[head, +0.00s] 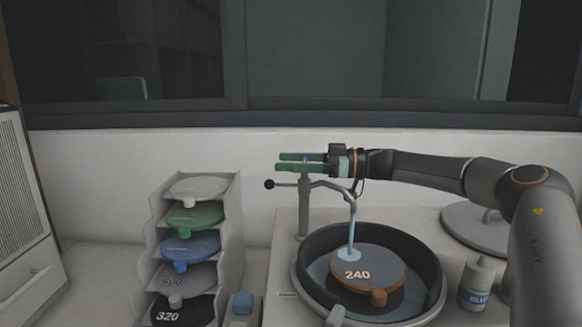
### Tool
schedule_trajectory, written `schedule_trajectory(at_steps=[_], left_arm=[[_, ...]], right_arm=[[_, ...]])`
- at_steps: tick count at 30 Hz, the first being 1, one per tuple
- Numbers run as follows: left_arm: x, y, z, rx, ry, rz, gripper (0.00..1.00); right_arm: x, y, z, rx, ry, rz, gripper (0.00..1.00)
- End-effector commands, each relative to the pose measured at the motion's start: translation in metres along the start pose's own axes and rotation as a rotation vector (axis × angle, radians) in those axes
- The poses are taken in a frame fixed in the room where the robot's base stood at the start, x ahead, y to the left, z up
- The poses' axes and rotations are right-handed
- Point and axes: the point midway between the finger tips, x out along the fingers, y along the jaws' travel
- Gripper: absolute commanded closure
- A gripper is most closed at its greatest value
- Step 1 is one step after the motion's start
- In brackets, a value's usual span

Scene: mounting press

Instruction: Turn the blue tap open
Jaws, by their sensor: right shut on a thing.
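The tap is a grey upright post (304,212) behind the round basin, with a curved spout (338,190) reaching right over the basin. A small blue part, the blue tap (306,159), shows at the top of the post between the green fingers. My right gripper (302,162) comes in from the right and is shut on this blue tap, hiding most of it. A pale blue stream (352,228) runs from the spout down to the brown disc marked 240 (377,267). My left gripper is not in view.
A side rod with a black ball (269,184) sticks out left of the post. The dark-rimmed basin (428,262) stands in front. A rack (232,215) of coloured discs is at left. A bottle (477,284) and a grey lid (460,222) are at right.

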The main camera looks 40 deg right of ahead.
Motion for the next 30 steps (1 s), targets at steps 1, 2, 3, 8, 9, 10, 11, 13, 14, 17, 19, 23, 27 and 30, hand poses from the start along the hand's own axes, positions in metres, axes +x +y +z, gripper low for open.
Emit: schedule_trajectory(at_steps=[1,2,3,8,9,10,11,13,14,17,19,23,27,30], left_arm=[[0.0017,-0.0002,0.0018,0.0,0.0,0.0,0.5],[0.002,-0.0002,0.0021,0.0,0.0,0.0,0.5],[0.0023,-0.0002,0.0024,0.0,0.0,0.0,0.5],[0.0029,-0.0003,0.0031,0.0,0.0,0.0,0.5],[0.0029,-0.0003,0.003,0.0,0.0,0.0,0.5],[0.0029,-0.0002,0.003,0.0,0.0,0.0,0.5],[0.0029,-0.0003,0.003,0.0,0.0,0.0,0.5],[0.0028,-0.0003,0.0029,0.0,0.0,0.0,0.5],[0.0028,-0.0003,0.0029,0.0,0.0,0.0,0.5],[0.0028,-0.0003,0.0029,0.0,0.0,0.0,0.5],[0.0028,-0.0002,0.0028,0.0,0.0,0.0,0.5],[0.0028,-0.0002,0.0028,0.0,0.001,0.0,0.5],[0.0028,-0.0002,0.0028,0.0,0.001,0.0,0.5],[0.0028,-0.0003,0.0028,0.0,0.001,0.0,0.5]], right_arm=[[0.0,0.0013,0.003,0.0,-0.006,-0.02,0.81],[0.0,0.0008,0.0026,0.0,-0.005,-0.035,0.81],[0.0001,0.0001,0.0022,0.0,-0.005,-0.052,0.81],[-0.0001,-0.0025,0.001,0.001,-0.003,-0.097,0.81],[0.0,-0.0029,0.0007,0.001,-0.003,-0.102,0.81],[0.0,-0.0032,0.0005,0.001,-0.002,-0.105,0.81],[0.0,-0.0034,0.0004,0.001,-0.002,-0.106,0.81],[-0.0001,-0.0036,0.0001,0.001,-0.001,-0.107,0.81],[0.0,-0.0037,0.0001,0.001,-0.001,-0.107,0.81],[0.0,-0.0038,0.0001,0.0,-0.001,-0.107,0.81],[0.0,-0.0039,0.0001,0.0,-0.001,-0.107,0.23],[0.0,-0.0039,0.0,0.0,-0.001,-0.107,0.08],[0.0,-0.0038,0.0,0.0,-0.001,-0.106,0.0],[0.0,-0.0038,-0.0001,0.0,0.0,-0.106,0.0]])
